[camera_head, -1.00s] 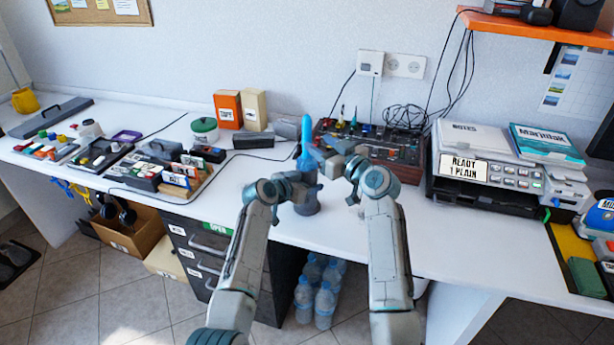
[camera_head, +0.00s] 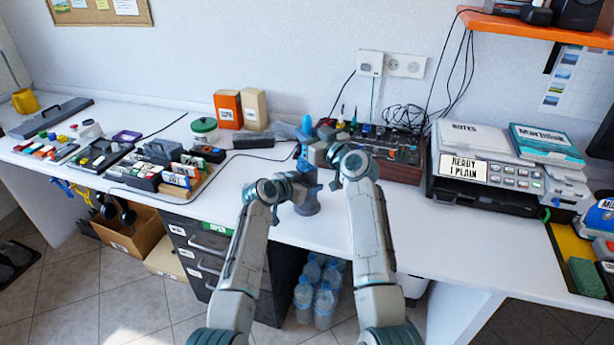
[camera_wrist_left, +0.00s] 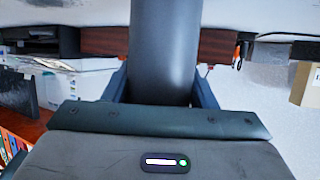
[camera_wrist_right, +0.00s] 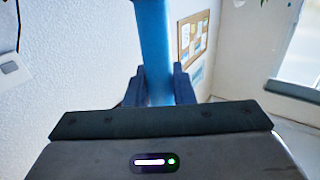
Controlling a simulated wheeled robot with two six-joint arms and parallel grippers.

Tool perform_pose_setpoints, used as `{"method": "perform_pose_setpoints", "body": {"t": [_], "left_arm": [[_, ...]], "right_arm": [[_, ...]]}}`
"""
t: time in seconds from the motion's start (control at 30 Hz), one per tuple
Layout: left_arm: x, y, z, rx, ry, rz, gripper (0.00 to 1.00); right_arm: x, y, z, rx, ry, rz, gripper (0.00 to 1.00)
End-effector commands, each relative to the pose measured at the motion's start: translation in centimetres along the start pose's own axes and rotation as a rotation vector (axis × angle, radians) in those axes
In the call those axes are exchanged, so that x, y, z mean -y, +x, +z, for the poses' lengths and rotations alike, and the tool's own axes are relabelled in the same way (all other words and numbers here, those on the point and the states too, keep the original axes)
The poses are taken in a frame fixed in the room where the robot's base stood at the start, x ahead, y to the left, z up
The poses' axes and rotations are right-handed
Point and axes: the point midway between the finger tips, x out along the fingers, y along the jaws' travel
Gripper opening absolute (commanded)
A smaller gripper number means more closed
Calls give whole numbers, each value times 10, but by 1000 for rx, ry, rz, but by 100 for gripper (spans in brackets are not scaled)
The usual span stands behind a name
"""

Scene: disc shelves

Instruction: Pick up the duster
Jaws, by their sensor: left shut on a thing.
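The blue duster (camera_head: 306,125) stands upright in a grey-blue, tube-like holder (camera_head: 307,204) near the desk's front edge. My left gripper (camera_head: 302,186) is shut on the holder; its grey tube fills the space between the fingers in the left wrist view (camera_wrist_left: 165,50). My right gripper (camera_head: 309,153) is higher up, with its fingers on both sides of the blue duster's shaft, which also shows in the right wrist view (camera_wrist_right: 156,50). Whether those fingers press on it I cannot tell. My right gripper hides part of the duster's middle.
A brown-sided control panel (camera_head: 398,166) with cables stands behind right. A printer (camera_head: 485,185) stands farther right. A card tray (camera_head: 190,190), an orange box (camera_head: 228,109) and a green-lidded jar (camera_head: 204,130) stand to the left. Bare desk lies right of the holder.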

Motion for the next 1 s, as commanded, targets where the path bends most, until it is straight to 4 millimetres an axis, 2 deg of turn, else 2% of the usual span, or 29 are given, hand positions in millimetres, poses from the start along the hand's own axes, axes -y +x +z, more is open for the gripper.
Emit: {"method": "perform_pose_setpoints", "body": {"t": [0.3,0.47,0.57,0.8,1.0], "left_arm": [[0,0,1,1,-1,0,28],[0,0,1,1,-1,0,28],[0,0,1,1,-1,0,28],[0,0,1,1,-1,1,28],[0,0,1,1,-1,1,28]], "right_arm": [[0,0,-1,0,0,0,0],[0,0,-16,-4,-3,-1,0],[0,0,-36,-4,-4,0,0],[0,0,-103,-6,-4,-1,0],[0,0,-149,-3,-3,-1,0]]}}
